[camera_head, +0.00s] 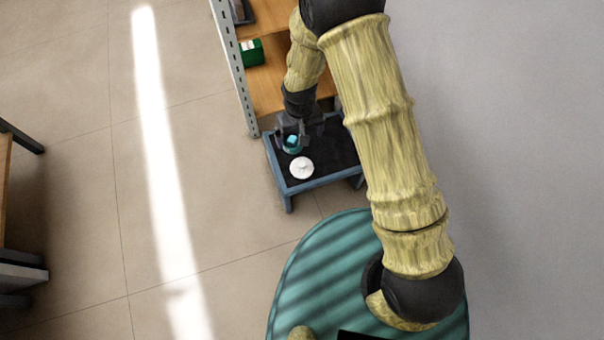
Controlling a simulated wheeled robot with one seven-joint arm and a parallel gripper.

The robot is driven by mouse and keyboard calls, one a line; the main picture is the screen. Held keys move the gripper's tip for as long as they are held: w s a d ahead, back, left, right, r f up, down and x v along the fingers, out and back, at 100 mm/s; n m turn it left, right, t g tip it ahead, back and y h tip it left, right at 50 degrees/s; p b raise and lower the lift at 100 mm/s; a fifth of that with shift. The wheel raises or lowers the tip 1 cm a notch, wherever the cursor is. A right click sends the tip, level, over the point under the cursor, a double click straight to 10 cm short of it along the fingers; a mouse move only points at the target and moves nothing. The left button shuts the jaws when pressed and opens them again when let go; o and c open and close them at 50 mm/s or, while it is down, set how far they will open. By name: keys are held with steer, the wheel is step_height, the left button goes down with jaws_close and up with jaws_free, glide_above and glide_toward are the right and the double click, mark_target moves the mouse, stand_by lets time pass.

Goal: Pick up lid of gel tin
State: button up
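A small teal round object (292,149) sits on the low dark-topped table (329,157), with a lighter blue part at its top. A white round disc with a small raised middle (301,169) lies just in front of it. I cannot tell for sure which of these is the gel tin and which is its lid. My gripper (294,138) points down at the teal object, with its fingers close around or just above the top. The fingers are too small and partly hidden to tell whether they touch it or how far apart they are.
A metal-framed shelf with wooden boards (268,88) stands right behind the table and holds a green box (251,53). A grey wall (500,130) is at the right. Open tiled floor (80,190) lies to the left, with another piece of furniture (20,275) at the far left edge.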

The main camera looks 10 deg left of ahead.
steer(key=shift+s+a+f, duration=0.1)
steer(key=shift+a+f, duration=0.1)
steer(key=shift+f, duration=0.25)
steer(key=shift+f, duration=0.1)
steer(key=b, duration=0.6)
glide_above(302, 164)
steer(key=f, duration=0.8)
steer(key=a+f, duration=0.1)
steer(key=f, duration=0.3)
steer(key=f+b, duration=0.2)
steer(key=f, duration=0.1)
steer(key=d+f+b, duration=0.1)
steer(key=f, duration=0.1)
steer(key=shift+f+b, duration=0.2)
steer(key=shift+b, duration=0.1)
steer(key=shift+r, duration=0.1)
